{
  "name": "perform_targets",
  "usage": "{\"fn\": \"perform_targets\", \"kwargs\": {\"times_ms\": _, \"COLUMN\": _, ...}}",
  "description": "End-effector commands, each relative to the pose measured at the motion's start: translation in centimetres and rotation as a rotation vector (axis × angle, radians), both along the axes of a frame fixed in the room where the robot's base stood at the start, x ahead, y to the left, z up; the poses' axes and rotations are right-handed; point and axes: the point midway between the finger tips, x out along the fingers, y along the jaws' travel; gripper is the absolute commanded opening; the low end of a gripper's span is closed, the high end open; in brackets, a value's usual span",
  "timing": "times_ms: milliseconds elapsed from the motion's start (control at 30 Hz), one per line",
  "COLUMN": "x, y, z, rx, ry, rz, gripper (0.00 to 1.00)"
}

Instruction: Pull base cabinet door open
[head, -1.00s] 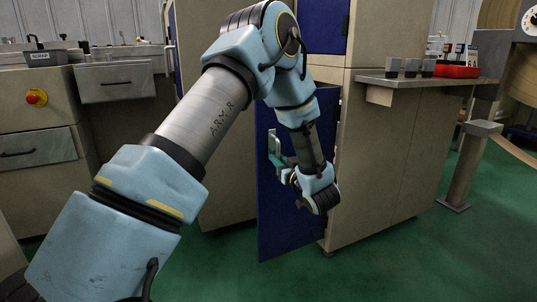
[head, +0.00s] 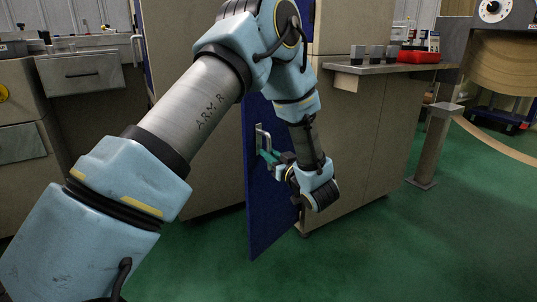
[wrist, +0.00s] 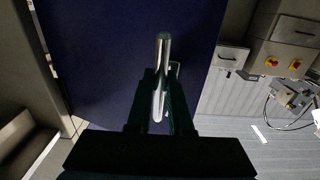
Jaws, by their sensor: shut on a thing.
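The blue base cabinet door (head: 268,210) stands ajar, swung out from the beige cabinet, with its hinge side at the right in the head view. It fills much of the wrist view (wrist: 115,50) too. Its metal handle (head: 260,138) is a vertical bar on the door's outer face; the bar shows in the wrist view (wrist: 161,55). My gripper (head: 265,156) is at the handle, its fingers on both sides of the bar and shut on it. My forearm hides the upper part of the door.
The cabinet's beige side (head: 355,150) stands right of the door. A side shelf (head: 390,67) holds grey blocks and a red box (head: 418,56). A post (head: 433,145) stands further right. Green floor (head: 350,255) in front is clear.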

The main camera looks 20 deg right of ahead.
Motion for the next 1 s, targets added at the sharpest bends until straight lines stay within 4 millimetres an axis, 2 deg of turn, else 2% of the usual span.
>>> {"fn": "perform_targets", "kwargs": {"times_ms": 67, "x": 0.0, "y": -0.1, "z": 0.0, "rx": 0.000, "ry": 0.001, "rz": -0.003, "gripper": 0.00}}
{"fn": "perform_targets", "kwargs": {"times_ms": 100, "x": 0.0, "y": -0.1, "z": 0.0, "rx": 0.000, "ry": 0.001, "rz": -0.003, "gripper": 0.21}}
{"fn": "perform_targets", "kwargs": {"times_ms": 333, "x": 0.0, "y": -0.1, "z": 0.0, "rx": 0.000, "ry": 0.001, "rz": -0.002, "gripper": 0.47}}
{"fn": "perform_targets", "kwargs": {"times_ms": 667, "x": -0.4, "y": -0.1, "z": 0.0, "rx": 0.000, "ry": 0.001, "rz": -0.003, "gripper": 0.48}}
{"fn": "perform_targets", "kwargs": {"times_ms": 767, "x": -1.6, "y": -0.3, "z": 0.1, "rx": 0.001, "ry": 0.001, "rz": -0.004, "gripper": 0.48}}
{"fn": "perform_targets", "kwargs": {"times_ms": 1000, "x": -6.3, "y": -0.9, "z": 0.1, "rx": 0.001, "ry": 0.002, "rz": -0.007, "gripper": 0.48}}
